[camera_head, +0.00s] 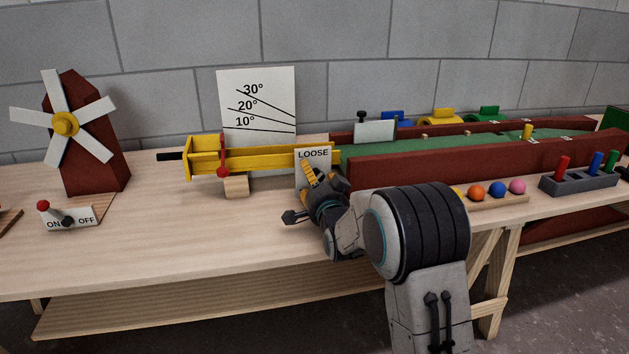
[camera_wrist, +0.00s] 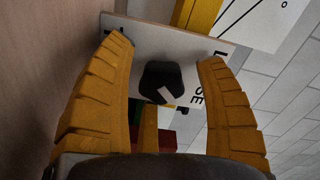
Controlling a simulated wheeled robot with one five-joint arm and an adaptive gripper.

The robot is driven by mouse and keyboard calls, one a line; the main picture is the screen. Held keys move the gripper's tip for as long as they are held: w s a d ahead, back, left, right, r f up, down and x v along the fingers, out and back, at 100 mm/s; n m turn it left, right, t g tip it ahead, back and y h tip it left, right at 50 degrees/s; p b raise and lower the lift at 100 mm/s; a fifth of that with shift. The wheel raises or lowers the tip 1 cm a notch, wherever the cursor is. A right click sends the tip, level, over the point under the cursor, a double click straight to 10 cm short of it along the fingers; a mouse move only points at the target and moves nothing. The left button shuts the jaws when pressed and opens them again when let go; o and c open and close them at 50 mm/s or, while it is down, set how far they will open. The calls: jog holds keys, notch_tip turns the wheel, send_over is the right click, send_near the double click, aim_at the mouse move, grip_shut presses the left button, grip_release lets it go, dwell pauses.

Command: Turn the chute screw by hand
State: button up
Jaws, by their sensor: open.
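The chute screw shows in the wrist view as a dark knob (camera_wrist: 160,80) with a pale pointer mark, on a white plate (camera_wrist: 185,42). In the head view the plate (camera_head: 313,155) reads LOOSE and stands at the right end of the yellow chute (camera_head: 265,158); my gripper hides the knob there. My gripper (camera_head: 310,174) is in front of the plate. In the wrist view its yellow fingers (camera_wrist: 165,55) are open, one on each side of the knob, with visible gaps.
An angle card (camera_head: 258,105) stands behind the chute. A red windmill (camera_head: 88,140) and an ON/OFF switch (camera_head: 68,216) are at the left. A ball rack (camera_head: 495,200) and a peg block (camera_head: 580,182) are to the right.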

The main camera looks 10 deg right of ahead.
jog(key=c, duration=1.2)
